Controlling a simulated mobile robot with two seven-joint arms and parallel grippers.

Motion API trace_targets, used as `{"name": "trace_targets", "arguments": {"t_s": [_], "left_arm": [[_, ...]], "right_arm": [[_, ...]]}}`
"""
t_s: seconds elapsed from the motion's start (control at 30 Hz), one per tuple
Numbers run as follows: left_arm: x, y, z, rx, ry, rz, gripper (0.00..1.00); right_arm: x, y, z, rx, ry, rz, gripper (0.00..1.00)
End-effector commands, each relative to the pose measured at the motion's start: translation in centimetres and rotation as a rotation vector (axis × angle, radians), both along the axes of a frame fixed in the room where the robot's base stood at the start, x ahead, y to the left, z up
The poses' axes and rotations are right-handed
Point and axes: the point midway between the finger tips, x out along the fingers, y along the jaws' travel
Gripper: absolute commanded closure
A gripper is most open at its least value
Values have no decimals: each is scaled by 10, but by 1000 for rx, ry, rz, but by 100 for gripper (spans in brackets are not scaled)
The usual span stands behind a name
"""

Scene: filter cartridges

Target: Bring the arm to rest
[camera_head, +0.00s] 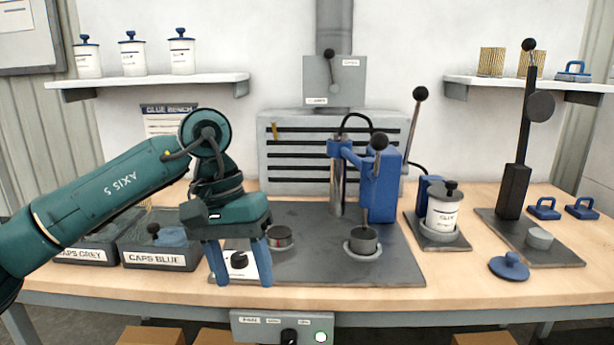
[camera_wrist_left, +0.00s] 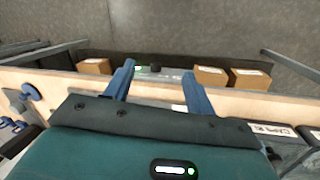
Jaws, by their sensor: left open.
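My left arm (camera_head: 110,190) is green and comes in from the left over the bench. In the left wrist view the left gripper (camera_wrist_left: 157,85) also shows open and empty, over the bench edge with the floor beyond. My right gripper is not in view.
Bins for grey caps (camera_head: 85,254) and blue caps (camera_head: 160,258) stand beside the gripper. A blue press (camera_head: 380,185), a glue pot (camera_head: 443,212) and a lever press (camera_head: 513,190) stand to the right. A control box (camera_head: 283,325) hangs at the front edge.

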Motion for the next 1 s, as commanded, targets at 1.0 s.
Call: {"name": "trace_targets", "arguments": {"t_s": [1.0], "left_arm": [[-100,-71,-28,462,-2729,-918,45]], "right_arm": [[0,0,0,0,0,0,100]]}}
